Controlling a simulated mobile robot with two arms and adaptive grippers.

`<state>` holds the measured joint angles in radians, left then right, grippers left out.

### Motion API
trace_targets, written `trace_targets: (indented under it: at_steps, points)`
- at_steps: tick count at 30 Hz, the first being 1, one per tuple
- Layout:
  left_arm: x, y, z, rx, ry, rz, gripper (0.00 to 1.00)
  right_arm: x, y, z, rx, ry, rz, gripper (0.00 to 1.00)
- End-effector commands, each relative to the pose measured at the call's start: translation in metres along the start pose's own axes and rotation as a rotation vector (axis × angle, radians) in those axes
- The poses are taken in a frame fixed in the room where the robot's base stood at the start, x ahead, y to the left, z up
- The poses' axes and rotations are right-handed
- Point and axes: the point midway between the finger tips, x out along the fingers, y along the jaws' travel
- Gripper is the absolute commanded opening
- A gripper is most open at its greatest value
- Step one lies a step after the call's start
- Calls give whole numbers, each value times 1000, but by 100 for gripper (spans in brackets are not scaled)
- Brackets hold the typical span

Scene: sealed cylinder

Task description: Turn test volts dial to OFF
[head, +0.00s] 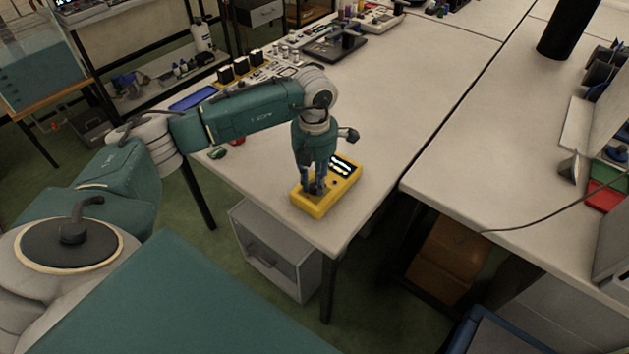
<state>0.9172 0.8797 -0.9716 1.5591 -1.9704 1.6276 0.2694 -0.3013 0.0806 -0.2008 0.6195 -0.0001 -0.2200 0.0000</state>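A yellow tester box (327,192) lies on the near end of the left white table. Its dark display (345,166) with pale lit marks faces up at the far right end. My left gripper (313,189) points straight down over the near left part of the box, with its fingers at the top face. The fingers and wrist cover the area where a dial would be, so the test volts dial and its setting are hidden. I cannot tell whether the fingers are closed on the dial. My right gripper is not in view.
The white table (381,125) is clear to the right of the tester. A small green and red object (218,153) lies near its left edge. Black and white devices (263,66) stand further back. A gap separates it from the right table (515,130), where a cable lies.

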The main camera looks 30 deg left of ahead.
Motion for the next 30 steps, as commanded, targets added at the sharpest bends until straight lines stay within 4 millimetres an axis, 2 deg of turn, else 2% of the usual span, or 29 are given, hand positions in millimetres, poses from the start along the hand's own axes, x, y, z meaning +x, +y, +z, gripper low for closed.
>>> trace_targets:
  at_steps: [14,20,30]
  points:
    - [0,0,1,-63,-2,-1,0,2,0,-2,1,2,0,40]
    - [0,0,1,-192,-1,-1,0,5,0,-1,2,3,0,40]
    - [0,0,1,-508,-3,-1,0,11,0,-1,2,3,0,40]
